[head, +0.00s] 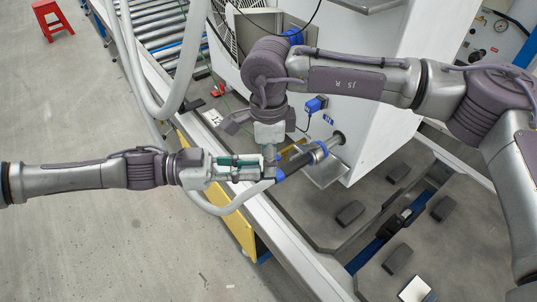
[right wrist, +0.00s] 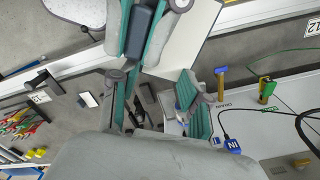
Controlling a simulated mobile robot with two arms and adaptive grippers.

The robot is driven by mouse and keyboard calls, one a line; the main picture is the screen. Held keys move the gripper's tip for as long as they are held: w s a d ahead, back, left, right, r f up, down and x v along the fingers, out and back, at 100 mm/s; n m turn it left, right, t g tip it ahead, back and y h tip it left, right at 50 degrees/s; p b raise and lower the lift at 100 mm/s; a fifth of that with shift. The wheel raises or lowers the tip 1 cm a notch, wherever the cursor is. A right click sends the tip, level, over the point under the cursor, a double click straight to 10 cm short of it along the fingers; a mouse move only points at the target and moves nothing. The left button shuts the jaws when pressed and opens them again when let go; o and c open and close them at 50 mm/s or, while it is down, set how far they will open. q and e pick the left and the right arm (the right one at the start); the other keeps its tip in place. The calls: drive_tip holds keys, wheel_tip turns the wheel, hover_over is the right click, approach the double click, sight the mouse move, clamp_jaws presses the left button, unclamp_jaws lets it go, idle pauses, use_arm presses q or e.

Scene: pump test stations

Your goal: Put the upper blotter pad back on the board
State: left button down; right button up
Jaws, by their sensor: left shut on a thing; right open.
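I cannot tell what this piece is. My right gripper (head: 269,150) points down right beside the left fingertips. In the right wrist view, its teal fingers (right wrist: 158,110) are spread apart. I cannot pick out the upper blotter pad or its board for certain; the grippers hide part of this area.
A dark tube with blue rings (head: 320,152) meets the white cabinet (head: 370,125). A grey plate (head: 327,174) juts out beneath. A blue connector (head: 316,104) hangs on the cabinet. Grey hoses loop on the left.

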use_arm(q)
drive_tip(key=shift+r, duration=0.1)
use_arm(e)
clamp_jaws()
use_arm(q)
drive_tip(key=c, duration=1.1)
unclamp_jaws()
drive_tip(key=shift+o, duration=0.2)
